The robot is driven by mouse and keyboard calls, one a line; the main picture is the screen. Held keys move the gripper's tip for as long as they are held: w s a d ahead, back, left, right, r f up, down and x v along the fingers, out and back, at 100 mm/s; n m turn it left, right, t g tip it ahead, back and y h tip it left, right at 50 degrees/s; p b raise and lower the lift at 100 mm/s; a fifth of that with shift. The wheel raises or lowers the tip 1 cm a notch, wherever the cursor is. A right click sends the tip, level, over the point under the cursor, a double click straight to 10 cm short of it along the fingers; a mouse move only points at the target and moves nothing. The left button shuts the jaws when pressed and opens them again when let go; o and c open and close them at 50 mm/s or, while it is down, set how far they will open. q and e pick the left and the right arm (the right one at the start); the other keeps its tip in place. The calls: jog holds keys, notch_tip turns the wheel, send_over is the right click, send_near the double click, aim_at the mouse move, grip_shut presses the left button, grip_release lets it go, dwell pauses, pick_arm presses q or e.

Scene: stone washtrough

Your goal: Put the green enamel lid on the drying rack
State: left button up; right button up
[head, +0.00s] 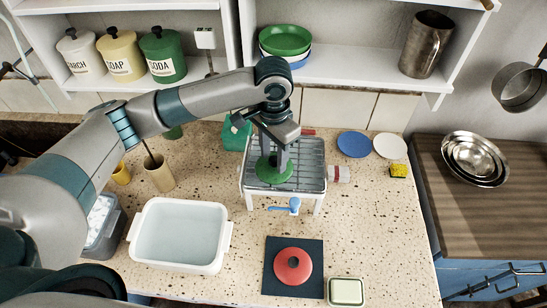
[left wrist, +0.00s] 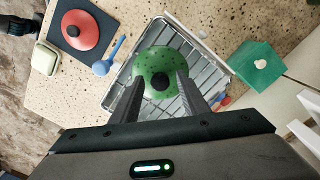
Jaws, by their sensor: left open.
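The green enamel lid (head: 274,169) lies on the wire drying rack (head: 308,175), knob up. In the left wrist view the lid (left wrist: 152,64) rests over the bars of the rack (left wrist: 193,45), and its black knob shows between my fingers. My left gripper (head: 274,155) is open, pointing down over the lid, with one finger on each side of the knob (left wrist: 161,81). I cannot tell whether the fingers touch the lid.
A white basin (head: 180,236) stands left of the rack. A red lid (head: 293,266) lies on a dark mat in front. A blue-handled utensil (head: 293,206) lies at the rack's front edge. Blue and white plates (head: 354,144) lie to the right. A green box (left wrist: 257,66) stands beside the rack.

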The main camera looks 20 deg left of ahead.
aim_at(274, 160)
pick_arm(q)
notch_tip(274, 160, up, 11)
jog(key=b, duration=0.2)
jog(key=shift+b, duration=0.35)
dwell(0.5)
jog(key=shift+r, duration=0.15)
